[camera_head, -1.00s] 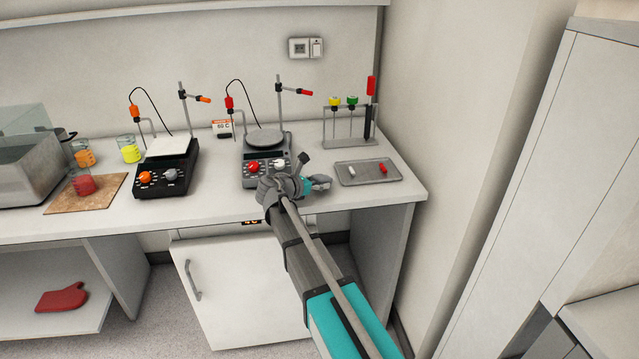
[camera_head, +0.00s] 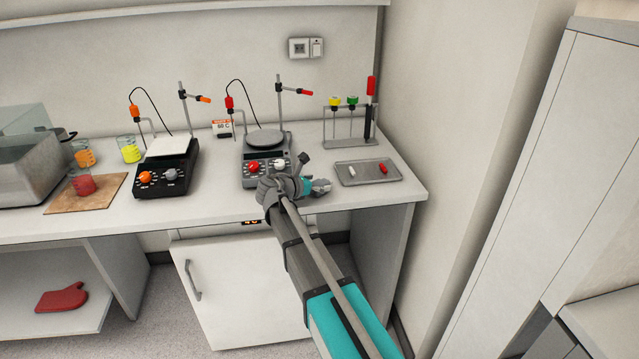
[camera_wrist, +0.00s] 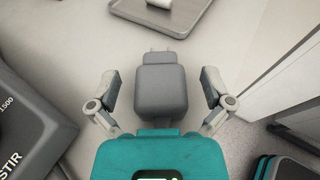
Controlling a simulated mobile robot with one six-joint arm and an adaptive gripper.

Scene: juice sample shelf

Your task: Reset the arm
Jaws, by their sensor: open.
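My gripper (camera_head: 322,187) is over the front right part of the white bench, just right of the right-hand stirrer and in front of the grey tray. In the wrist view its two fingers stand wide apart on either side of the grey palm, and my gripper (camera_wrist: 160,85) is open and empty. My arm reaches up to it from the lower right of the head view. Bare bench top lies beneath the fingers, and the tray's near edge shows ahead of them.
The grey tray (camera_head: 349,181) holds a white bar and a red bar. The right-hand stirrer (camera_head: 251,182) is close left of my wrist. A rack (camera_head: 350,142) with coloured-handled tools stands behind the tray. A beaker of red liquid (camera_head: 83,184) is far left. A wall bounds the right.

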